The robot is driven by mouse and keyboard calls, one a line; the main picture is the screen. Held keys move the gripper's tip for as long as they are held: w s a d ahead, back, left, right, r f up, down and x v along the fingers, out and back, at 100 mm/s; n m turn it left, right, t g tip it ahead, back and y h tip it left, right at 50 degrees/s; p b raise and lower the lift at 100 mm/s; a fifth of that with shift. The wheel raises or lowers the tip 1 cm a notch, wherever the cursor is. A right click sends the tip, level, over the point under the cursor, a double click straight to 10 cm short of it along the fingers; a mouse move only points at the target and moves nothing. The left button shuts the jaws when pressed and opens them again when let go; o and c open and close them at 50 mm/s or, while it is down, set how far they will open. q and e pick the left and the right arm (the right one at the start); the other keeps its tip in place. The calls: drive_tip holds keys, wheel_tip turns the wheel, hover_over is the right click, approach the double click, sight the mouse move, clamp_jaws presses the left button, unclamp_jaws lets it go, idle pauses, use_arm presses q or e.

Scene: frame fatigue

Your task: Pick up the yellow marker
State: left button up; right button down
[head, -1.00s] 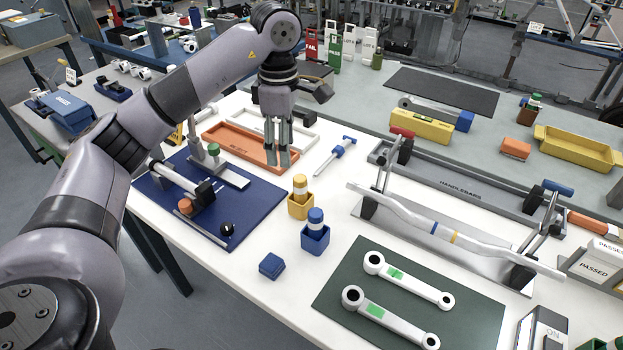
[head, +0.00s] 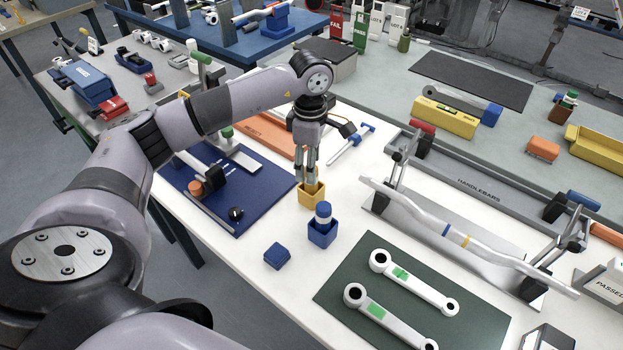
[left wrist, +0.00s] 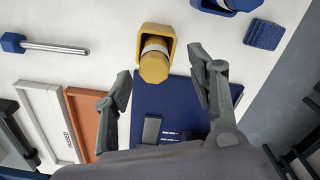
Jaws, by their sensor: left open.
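The yellow marker (left wrist: 154,68) stands in a yellow square holder (head: 312,198) on the white bench; its top faces the camera in the left wrist view, with a pale band below. My left gripper (head: 307,176) points down directly over the holder, fingers open. In the left wrist view its two fingers (left wrist: 160,80) lie on either side of the marker's top, with gaps. I cannot tell whether the fingertips are level with the marker. In the head view the fingers mostly hide the marker. My right gripper is not in view.
A blue marker (head: 323,212) in a blue holder (head: 322,235) stands close beside the yellow holder. A small blue block (head: 277,256) is nearby. A blue mat (head: 262,200) with a fixture lies to the left, an orange tray (head: 270,136) behind, and a green mat (head: 335,292) in front.

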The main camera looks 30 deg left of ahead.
use_arm(q)
drive_tip(key=shift+f, duration=0.45)
drive_tip(key=f, duration=0.1)
drive_tip(key=f+p, duration=0.1)
drive_tip(key=f, duration=0.1)
drive_tip(key=shift+w+a+f+p, duration=0.1)
drive_tip(key=shift+w+f+p, duration=0.2)
drive_tip(key=shift+f+p, duration=0.1)
drive_tip(key=shift+f, duration=0.45)
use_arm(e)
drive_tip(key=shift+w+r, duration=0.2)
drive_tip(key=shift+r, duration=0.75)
use_arm(q)
drive_tip(key=shift+c, duration=0.6)
clamp_jaws()
drive_tip(key=shift+r, duration=0.1)
